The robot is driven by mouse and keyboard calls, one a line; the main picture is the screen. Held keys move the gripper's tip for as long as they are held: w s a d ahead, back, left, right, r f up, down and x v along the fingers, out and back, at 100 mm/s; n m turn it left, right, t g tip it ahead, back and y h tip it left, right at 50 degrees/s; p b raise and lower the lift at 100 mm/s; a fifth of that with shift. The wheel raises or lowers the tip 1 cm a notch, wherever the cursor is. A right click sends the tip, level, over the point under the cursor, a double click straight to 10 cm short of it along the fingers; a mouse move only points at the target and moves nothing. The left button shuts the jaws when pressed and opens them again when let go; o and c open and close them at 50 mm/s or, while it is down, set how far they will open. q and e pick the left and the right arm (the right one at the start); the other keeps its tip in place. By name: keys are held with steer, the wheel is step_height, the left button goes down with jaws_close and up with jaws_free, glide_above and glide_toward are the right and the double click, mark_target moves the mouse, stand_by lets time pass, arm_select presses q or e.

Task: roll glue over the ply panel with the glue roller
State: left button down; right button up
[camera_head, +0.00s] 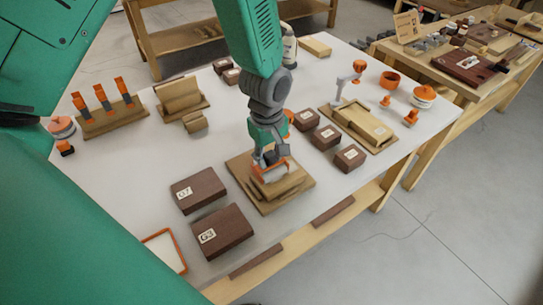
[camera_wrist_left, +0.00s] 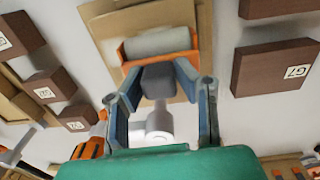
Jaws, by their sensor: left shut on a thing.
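The ply panel (camera_head: 287,187) lies on a wider wooden board (camera_head: 238,166) near the front of the white bench; in the left wrist view, light wood (camera_wrist_left: 110,30) shows beneath the roller. My left gripper (camera_head: 269,158) points down over the panel and is shut on the glue roller (camera_head: 272,173). In the left wrist view, my left gripper's fingers (camera_wrist_left: 160,82) close around the roller's grey body. Its pale cylinder (camera_wrist_left: 157,43) sits in an orange frame over the wood. I cannot tell whether the cylinder touches the panel. My right gripper is not in view.
An orange-rimmed tray (camera_head: 165,250) lies at the front left edge. A rack of orange-handled tools (camera_head: 112,117) stands at left.

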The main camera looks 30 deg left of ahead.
arm_select(q)
steer(key=shift+s+d, duration=0.1)
steer(key=shift+d, duration=0.1)
steer(key=shift+s+d+p, duration=0.15)
steer(key=shift+s+d, duration=0.1)
steer(key=shift+d, duration=0.3)
steer(key=shift+s+d+p, duration=0.15)
steer(key=shift+s+d, duration=0.05)
steer(key=shift+d, duration=0.3)
steer(key=shift+a, duration=0.15)
steer(key=shift+w+a, duration=0.35)
steer(key=shift+a, duration=0.3)
steer(key=shift+w+a+p, duration=0.2)
steer(key=shift+a+p, duration=0.1)
steer(key=shift+a, duration=0.15)
steer(key=shift+w+d, duration=0.4)
steer(key=shift+w, duration=0.25)
steer(key=shift+w, duration=0.1)
